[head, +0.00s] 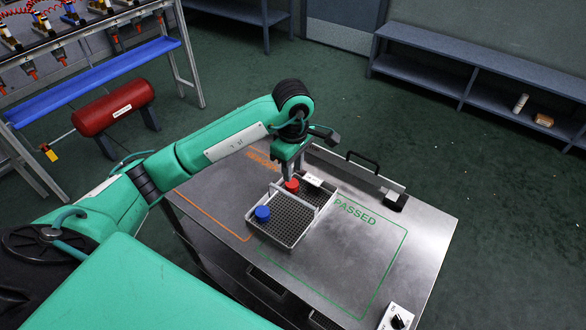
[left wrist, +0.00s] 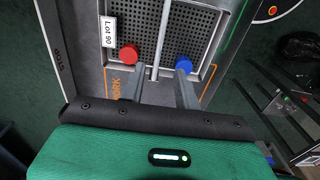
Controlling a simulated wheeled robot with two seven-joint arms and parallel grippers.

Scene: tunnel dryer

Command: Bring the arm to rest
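My left gripper (head: 291,172) hangs above the far part of a mesh tray (head: 272,240) on the steel table. In the left wrist view its two fingers (left wrist: 161,85) are apart with nothing held between them. A red round piece (head: 292,185) sits in the tray's far compartment, close below the gripper in the head view. A blue round piece (head: 262,214) sits in the near compartment. A divider bar (left wrist: 160,42) runs between the two pieces. A "Lot 90" label (left wrist: 109,32) is on the tray's edge. My right gripper is out of view.
The table (head: 425,232) has a green "PASSED" outline and an orange outline; the tray overlaps the green one. A handled bar (head: 350,172) lies along the far edge, a knob box (head: 396,319) at the near right corner. A red tank (head: 113,107) stands left.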

